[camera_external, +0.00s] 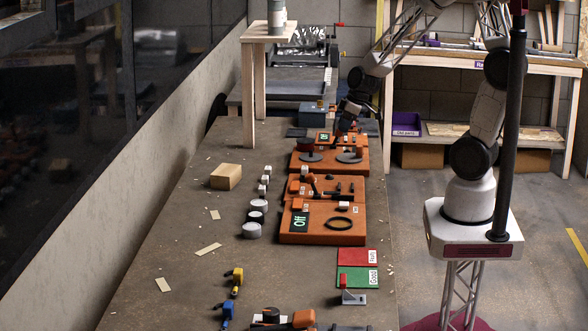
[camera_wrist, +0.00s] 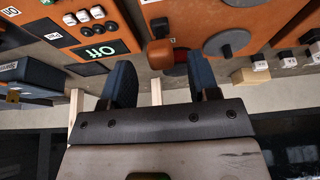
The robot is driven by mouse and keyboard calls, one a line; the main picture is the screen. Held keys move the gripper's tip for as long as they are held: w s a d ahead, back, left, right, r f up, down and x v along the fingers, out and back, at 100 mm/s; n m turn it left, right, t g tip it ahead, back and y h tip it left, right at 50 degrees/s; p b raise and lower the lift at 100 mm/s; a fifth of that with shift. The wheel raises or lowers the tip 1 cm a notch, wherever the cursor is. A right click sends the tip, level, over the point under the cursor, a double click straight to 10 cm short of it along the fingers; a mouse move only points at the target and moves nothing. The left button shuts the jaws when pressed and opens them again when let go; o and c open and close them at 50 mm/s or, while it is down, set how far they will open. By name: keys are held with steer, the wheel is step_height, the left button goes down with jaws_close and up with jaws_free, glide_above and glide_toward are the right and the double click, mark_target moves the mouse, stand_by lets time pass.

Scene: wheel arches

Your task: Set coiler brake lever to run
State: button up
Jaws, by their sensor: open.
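The coiler board (camera_external: 362,165) is an orange panel with round grey discs, at the far end of the bench. In the wrist view, an orange-brown lever-like handle (camera_wrist: 160,52) stands on the orange panel (camera_wrist: 180,12); I take it for the brake lever, but its setting cannot be read. My gripper (camera_external: 343,128) is above the far end of the board. In the wrist view my gripper (camera_wrist: 162,70) is open, its two dark blue fingers apart on either side of the handle. Nothing shows between them in contact. A red round part (camera_wrist: 178,70) is partly hidden behind the right finger.
Nearer boards (camera_external: 322,224) carry another "Off" screen and a black ring. A wooden block (camera_external: 226,176) and several small cylinders stand left.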

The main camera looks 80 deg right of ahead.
steer(key=shift+v, duration=1.4)
steer(key=s+a+r+g, duration=0.1)
steer(key=s+a+r, duration=0.6)
steer(key=a+r, duration=0.1)
steer(key=s+a+r+g, duration=0.1)
steer(key=s+a+r, duration=0.7)
steer(key=a, duration=0.3)
steer(key=shift+a+r, duration=0.3)
stand_by(1.8)
